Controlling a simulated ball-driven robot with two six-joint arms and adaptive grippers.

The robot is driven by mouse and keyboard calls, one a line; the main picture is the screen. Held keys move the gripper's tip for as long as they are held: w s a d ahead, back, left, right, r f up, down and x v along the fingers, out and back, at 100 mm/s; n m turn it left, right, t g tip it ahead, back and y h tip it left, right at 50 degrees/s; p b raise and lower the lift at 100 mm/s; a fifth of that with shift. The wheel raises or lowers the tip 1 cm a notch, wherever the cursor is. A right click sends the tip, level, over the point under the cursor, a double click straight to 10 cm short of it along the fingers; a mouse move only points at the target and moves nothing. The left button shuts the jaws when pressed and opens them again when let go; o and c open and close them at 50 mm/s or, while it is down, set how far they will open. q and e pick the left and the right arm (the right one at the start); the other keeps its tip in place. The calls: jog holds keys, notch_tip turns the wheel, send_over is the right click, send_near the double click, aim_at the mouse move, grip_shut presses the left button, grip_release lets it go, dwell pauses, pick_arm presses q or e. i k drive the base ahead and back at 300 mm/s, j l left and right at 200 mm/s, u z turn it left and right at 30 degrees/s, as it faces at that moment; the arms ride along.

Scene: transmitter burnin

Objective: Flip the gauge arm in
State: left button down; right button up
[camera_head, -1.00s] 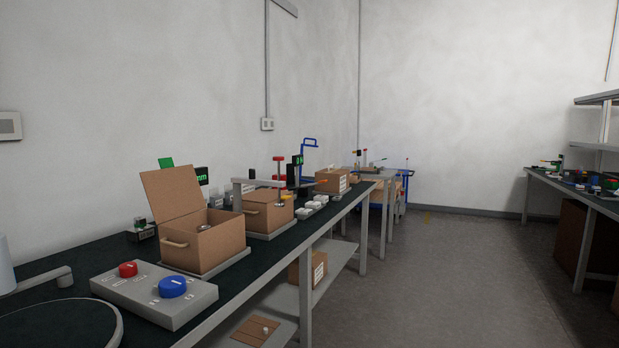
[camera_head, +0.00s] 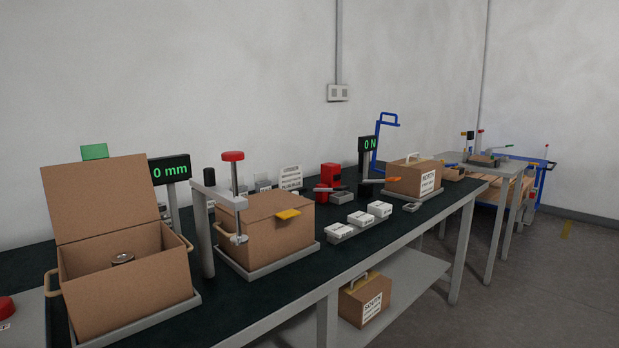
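A grey arm on an upright post (camera_head: 205,235) stands between two cardboard boxes; it looks like the gauge arm. Its top bar reaches toward the front right and carries a vertical rod with a red knob (camera_head: 233,157) on top. The rod's lower end (camera_head: 238,239) shows in front of the closed box (camera_head: 268,235), which has a yellow tab; whether it touches the box I cannot tell. A black display (camera_head: 169,170) behind reads "0 mm" in green. Neither of my grippers is in view.
An open cardboard box (camera_head: 135,295) with a round metal piece inside stands at the near left.

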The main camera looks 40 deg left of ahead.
aim_at(207, 184)
jog(key=i+l+u, duration=0.1)
jog(key=i+u, duration=0.25)
jog(key=i+l+u, duration=0.2)
jog(key=i+u, duration=0.15)
jog(key=i, duration=0.15)
jog(key=i+l+u, duration=0.6)
jog(key=u, duration=0.15)
jog(key=i+l+u, duration=0.2)
jog(key=u, duration=0.2)
jog(key=i+l+u, duration=0.15)
jog(key=l+u, duration=0.25)
jog(key=i+l+u, duration=0.1)
jog(key=l+u, duration=0.7)
jog(key=l, duration=0.15)
